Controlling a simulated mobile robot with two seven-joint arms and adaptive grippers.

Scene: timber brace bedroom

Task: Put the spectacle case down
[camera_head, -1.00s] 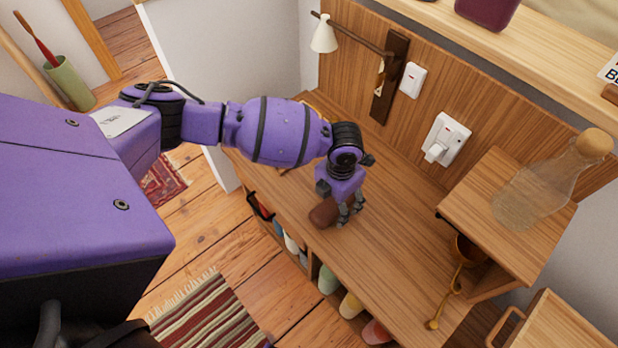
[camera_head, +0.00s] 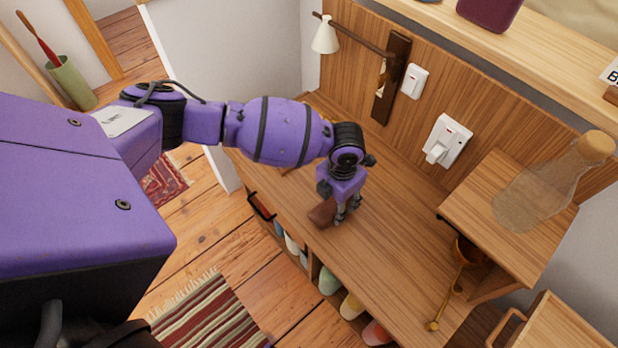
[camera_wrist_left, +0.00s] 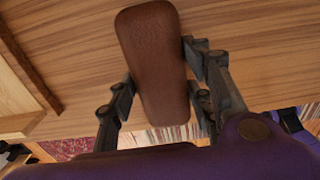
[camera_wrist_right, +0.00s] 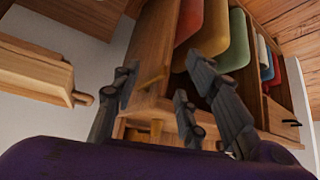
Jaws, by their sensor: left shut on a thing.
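The brown leather-like spectacle case (camera_head: 322,212) is at the wooden bench top (camera_head: 385,235), near its front edge. My left gripper (camera_head: 346,212) points down over the bench and is shut on the case. In the left wrist view the case (camera_wrist_left: 153,60) stands between the two fingers (camera_wrist_left: 160,90), with wood grain behind it. I cannot tell whether its underside touches the bench. My right gripper (camera_wrist_right: 150,95) shows only in its own wrist view, with its fingers apart and nothing between them.
A small raised shelf (camera_head: 485,200) with a glass bottle (camera_head: 540,185) stands at the right. A wall lamp (camera_head: 325,35) and a switch (camera_head: 447,140) are on the back panel. Coloured items (camera_head: 351,306) fill cubbies below. The bench middle is clear.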

